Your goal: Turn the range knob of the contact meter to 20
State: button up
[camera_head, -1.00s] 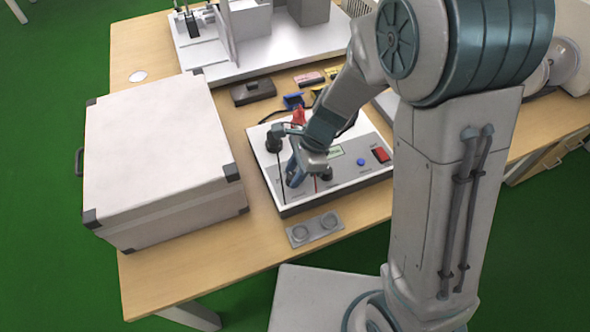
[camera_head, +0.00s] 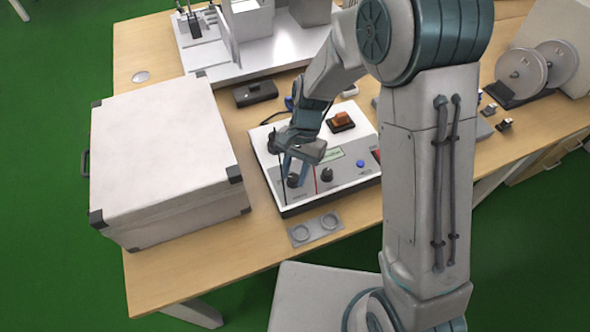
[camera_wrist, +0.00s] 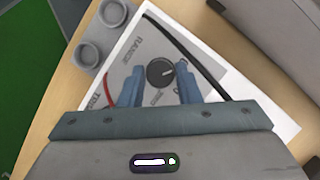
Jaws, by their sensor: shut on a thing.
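The contact meter (camera_head: 346,178) is a pale sloped panel box on the table, with a greenish display. Its range knob (camera_wrist: 160,72) is round and dark with a thin white pointer line, beside the printed word RANGE in the wrist view. The knob also shows in the head view (camera_head: 293,181), below my fingers. My gripper (camera_wrist: 159,76) points down at the panel with one blue finger on each side of the knob, shut on it. The scale numbers around the knob are partly hidden by the fingers and too small to read, so the setting cannot be told.
A red lead (camera_wrist: 107,86) and a black lead (camera_wrist: 200,58) run close beside the fingers. A second dark knob (camera_head: 327,174) and a blue button (camera_head: 361,164) sit to the right. A large white case (camera_head: 160,150) stands close on the left. A grey two-ring plate (camera_head: 315,229) lies in front.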

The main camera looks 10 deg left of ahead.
jog(key=shift+n, duration=0.6)
jog(key=o, duration=1)
jog(key=shift+r, duration=0.1)
jog(key=shift+a+v, duration=0.2)
jog(key=shift+v, duration=6.65)
jog(key=shift+w, duration=0.15)
